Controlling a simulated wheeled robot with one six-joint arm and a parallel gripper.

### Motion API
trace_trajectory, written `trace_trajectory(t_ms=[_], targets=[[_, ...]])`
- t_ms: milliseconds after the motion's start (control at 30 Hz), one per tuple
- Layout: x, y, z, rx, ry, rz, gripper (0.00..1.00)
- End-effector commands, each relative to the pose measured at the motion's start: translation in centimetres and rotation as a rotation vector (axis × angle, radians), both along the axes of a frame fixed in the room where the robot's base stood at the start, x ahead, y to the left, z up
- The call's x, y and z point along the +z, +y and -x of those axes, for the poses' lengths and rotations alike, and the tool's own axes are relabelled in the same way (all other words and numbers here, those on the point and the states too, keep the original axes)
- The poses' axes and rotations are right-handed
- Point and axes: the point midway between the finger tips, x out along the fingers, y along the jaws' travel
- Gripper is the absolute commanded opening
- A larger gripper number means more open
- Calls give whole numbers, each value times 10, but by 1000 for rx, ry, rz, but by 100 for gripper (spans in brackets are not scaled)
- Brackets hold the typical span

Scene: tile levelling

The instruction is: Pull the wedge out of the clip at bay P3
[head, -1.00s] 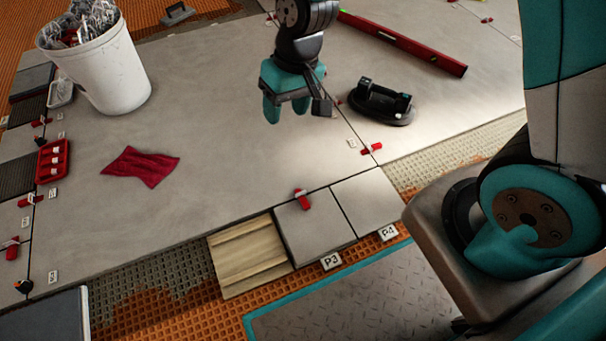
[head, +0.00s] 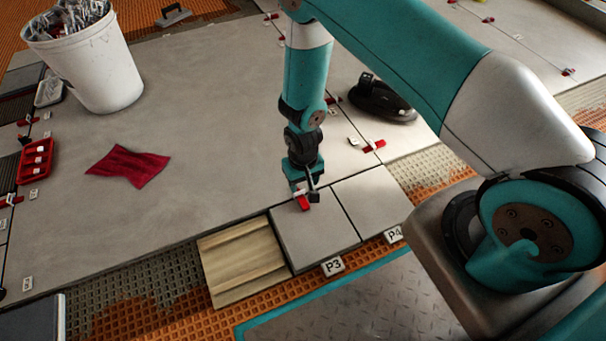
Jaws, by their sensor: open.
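The red wedge (head: 303,202) sits at the back edge of the small grey tile behind the P3 label (head: 333,266). The clip under it is too small to make out. My gripper (head: 302,188) points down right at the wedge, with its fingers close over or beside its back end. The fingers are open. I cannot tell whether they touch the wedge, since they partly hide its back end.
The P4 tile (head: 370,205) lies to the right, and a wooden board (head: 243,262) to the left. The slab's middle is clear.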

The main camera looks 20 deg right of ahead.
Motion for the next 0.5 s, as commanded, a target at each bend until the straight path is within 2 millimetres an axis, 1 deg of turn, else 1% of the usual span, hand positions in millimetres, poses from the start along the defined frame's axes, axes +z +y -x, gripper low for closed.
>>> trace_trajectory(t_ms=[33,200,400,500], targets=[[-18,0,0,0,1,0,53],[-53,0,1,0,1,0,53],[-86,0,1,0,2,0,53],[-95,0,0,0,0,0,53]])
